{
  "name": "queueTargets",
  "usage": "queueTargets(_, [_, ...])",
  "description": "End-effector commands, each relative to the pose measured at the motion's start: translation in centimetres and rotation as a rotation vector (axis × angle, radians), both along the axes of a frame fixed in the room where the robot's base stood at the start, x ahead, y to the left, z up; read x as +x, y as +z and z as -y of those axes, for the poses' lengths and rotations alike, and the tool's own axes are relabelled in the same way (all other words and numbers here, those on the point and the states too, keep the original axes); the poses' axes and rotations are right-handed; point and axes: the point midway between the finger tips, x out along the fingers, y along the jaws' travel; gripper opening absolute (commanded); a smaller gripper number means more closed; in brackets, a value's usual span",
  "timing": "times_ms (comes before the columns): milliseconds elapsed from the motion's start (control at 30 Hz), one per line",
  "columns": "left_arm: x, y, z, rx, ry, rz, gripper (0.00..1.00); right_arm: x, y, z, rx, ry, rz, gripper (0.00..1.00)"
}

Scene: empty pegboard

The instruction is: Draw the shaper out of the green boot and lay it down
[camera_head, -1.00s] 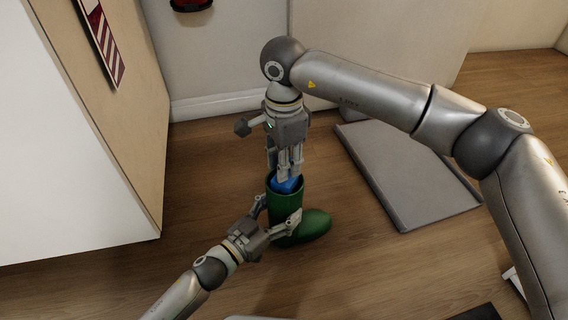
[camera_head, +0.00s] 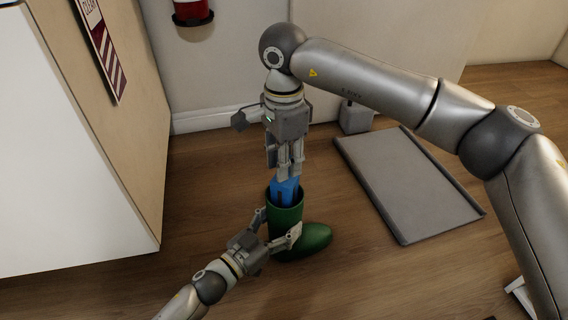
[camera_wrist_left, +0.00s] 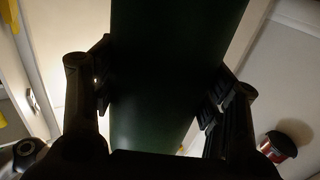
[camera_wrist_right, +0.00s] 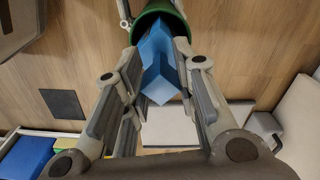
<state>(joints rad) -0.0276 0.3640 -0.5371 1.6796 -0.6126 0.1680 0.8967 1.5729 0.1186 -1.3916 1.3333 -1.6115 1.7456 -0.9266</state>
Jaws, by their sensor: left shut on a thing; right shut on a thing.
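The green boot (camera_head: 303,241) stands upright on the wooden floor in the head view. My left gripper (camera_head: 279,229) is shut around its shaft from the left and front; the dark green shaft (camera_wrist_left: 165,75) fills the middle of the left wrist view between the fingers. The blue shaper (camera_head: 284,191) sticks up out of the boot's top opening, its lower part hidden inside. My right gripper (camera_head: 287,172) is above the boot, pointing down, shut on the shaper's top. In the right wrist view the blue shaper (camera_wrist_right: 160,75) runs from between the fingers into the boot's green rim (camera_wrist_right: 152,14).
A grey flat tray (camera_head: 410,185) with a raised rim lies on the floor to the right of the boot. A grey block-like object (camera_head: 355,117) stands behind it. A white-sided cabinet (camera_head: 70,150) is at left. Bare floor lies between boot and tray.

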Motion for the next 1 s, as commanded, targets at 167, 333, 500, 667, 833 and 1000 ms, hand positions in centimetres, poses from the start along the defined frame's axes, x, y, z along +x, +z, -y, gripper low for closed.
queueTargets(167, [0.0,-0.1,-0.1,0.003,0.001,0.000,0.86,0.0,0.0,0.0,0.000,0.000,0.000,0.00])
queueTargets(333, [0.0,0.0,0.0,0.001,0.001,0.000,0.92,0.0,0.0,0.0,0.000,0.000,0.000,0.00])
queueTargets(500, [0.0,0.0,0.0,0.001,0.000,0.001,0.92,0.0,0.0,0.0,0.000,0.000,0.000,0.00])
queueTargets(667, [-0.5,-0.1,-0.4,0.000,0.000,-0.002,0.92,0.0,0.0,0.0,0.000,0.000,0.000,0.00])
queueTargets(833, [-2.6,-0.2,-2.1,0.003,0.001,-0.005,0.92,0.0,0.0,0.0,0.000,0.000,0.000,0.00])
queueTargets(1000, [-5.4,-0.2,-4.3,0.004,0.001,-0.005,0.92,0.0,0.0,0.0,0.000,0.000,0.000,0.00])
